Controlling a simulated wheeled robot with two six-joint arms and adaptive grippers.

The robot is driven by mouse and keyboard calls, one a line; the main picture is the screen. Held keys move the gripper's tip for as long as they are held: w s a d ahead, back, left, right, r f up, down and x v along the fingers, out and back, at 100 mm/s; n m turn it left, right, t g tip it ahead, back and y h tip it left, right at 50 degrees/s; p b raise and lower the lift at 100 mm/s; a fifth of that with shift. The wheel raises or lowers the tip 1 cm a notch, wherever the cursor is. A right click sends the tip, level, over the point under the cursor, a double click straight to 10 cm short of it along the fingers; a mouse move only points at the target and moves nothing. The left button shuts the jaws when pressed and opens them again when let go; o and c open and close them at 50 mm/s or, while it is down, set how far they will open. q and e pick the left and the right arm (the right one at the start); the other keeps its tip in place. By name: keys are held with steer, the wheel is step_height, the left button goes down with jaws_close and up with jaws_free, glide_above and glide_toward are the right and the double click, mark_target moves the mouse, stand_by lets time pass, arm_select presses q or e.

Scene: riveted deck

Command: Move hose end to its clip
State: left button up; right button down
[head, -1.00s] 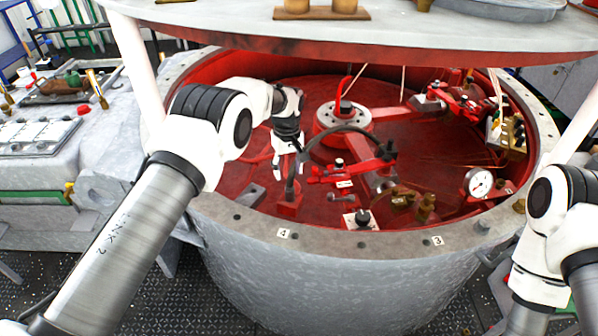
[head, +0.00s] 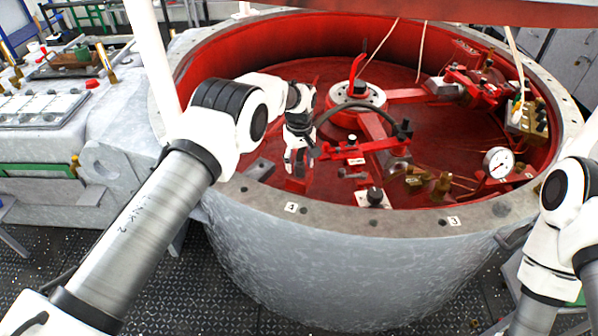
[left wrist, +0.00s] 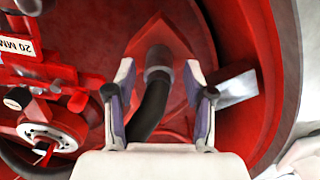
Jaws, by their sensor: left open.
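A black hose (head: 345,104) arcs inside the red drum. Its end with a grey collar (left wrist: 158,64) shows in the left wrist view, where the black hose (left wrist: 152,108) runs between my fingers. My left gripper (head: 299,163) is open, pointing down at the drum's near left side. In the left wrist view its fingers (left wrist: 158,80) stand on both sides of the hose just by the collar, with gaps. In the head view the gripper largely hides the hose end. I cannot tell which fitting is the clip. My right gripper is out of view; only part of that arm shows.
The drum's grey rim (head: 370,219) rises around the work. A red bracket (head: 350,150), a dark knob on a white plate (head: 375,197), brass fittings (head: 440,184) and a gauge (head: 497,162) lie to the right. A grey block (left wrist: 236,87) sits close beside the right finger.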

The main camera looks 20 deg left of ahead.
arm_select(q)
steer(key=shift+w, duration=0.1)
steer(key=shift+f, duration=0.1)
jaws_close()
steer(key=shift+r, duration=0.2)
steer(key=shift+r+p, duration=1.35)
steer(key=shift+r, duration=0.9)
